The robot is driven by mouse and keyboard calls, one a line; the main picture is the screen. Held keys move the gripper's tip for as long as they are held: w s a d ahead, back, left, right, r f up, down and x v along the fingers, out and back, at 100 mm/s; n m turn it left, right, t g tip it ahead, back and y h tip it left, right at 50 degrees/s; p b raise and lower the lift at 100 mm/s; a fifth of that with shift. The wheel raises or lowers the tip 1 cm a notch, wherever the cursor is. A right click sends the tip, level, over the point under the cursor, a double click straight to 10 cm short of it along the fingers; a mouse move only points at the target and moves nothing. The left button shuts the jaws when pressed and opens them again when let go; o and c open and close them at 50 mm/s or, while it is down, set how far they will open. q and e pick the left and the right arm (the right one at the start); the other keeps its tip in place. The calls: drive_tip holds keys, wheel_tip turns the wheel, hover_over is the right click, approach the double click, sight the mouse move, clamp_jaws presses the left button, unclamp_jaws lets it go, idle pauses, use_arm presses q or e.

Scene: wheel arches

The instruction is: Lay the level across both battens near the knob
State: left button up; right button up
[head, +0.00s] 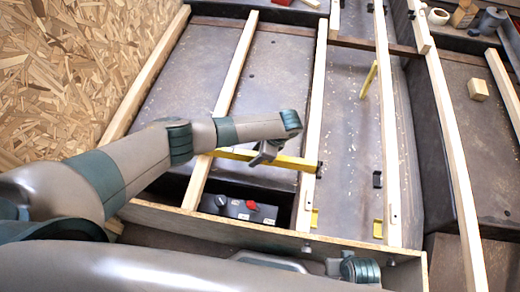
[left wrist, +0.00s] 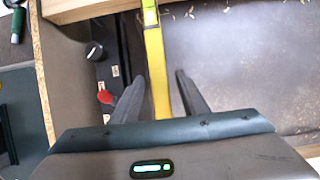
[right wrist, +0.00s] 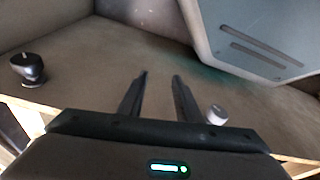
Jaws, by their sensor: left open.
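The yellow level (head: 285,160) lies across two pale battens, the left batten (head: 228,92) and the middle batten (head: 316,90), in the head view. Its dark right end is at the middle batten and its left end at the left batten. The black knob (head: 221,201) sits on a dark box below the level, beside a red knob (head: 251,205). My left gripper (head: 262,158) is open at the level. In the left wrist view the level (left wrist: 156,65) runs between the parted fingers, with the knob (left wrist: 95,51) to the left. My right gripper (right wrist: 160,75) is open and empty.
A front board (head: 250,232) closes off the near side. Another yellow piece (head: 369,80) stands between battens farther right. A wood block (head: 478,89) lies at the right. The right wrist view shows a dark knob-like object (right wrist: 28,67) and a small white cylinder (right wrist: 217,114).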

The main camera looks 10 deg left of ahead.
use_arm(q)
drive_tip(key=shift+d+r, duration=0.1)
drive_tip(key=shift+r, duration=0.1)
drive_tip(key=p+v, duration=0.1)
drive_tip(key=v, duration=1.6)
use_arm(e)
drive_tip(key=f, duration=0.3)
drive_tip(key=s+f, duration=0.1)
drive_tip(key=f, duration=0.1)
drive_tip(key=shift+d+f, duration=0.2)
drive_tip(key=shift+d, duration=0.05)
drive_tip(key=shift+s, duration=0.15)
